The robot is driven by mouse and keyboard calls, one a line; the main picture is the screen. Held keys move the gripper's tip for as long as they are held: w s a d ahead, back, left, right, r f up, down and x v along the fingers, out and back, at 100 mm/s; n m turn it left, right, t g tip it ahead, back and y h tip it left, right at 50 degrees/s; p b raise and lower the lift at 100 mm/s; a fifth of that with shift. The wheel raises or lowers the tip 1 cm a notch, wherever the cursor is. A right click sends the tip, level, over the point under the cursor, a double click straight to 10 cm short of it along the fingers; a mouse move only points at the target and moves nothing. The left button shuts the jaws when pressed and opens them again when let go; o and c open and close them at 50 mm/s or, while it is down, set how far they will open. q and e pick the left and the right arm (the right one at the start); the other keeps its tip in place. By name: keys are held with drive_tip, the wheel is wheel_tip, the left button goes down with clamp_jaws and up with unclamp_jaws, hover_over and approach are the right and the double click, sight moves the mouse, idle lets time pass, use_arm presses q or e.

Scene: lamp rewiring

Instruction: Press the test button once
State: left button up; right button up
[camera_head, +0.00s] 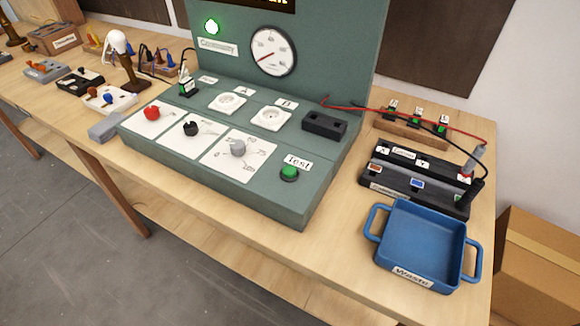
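The green test button (289,172) sits on the sloped top of the teal test console (300,210), at its front right. A white label (298,161) reading "Test" lies just behind it. Nothing touches or covers the button. Neither of my grippers is in view.
Red, black and grey knobs (238,148) stand left of the button. A black block (324,125) lies behind it. Right of the console are a black probe holder (415,182) with cables and a blue waste tray (421,240). Bare wood (300,255) runs along the front.

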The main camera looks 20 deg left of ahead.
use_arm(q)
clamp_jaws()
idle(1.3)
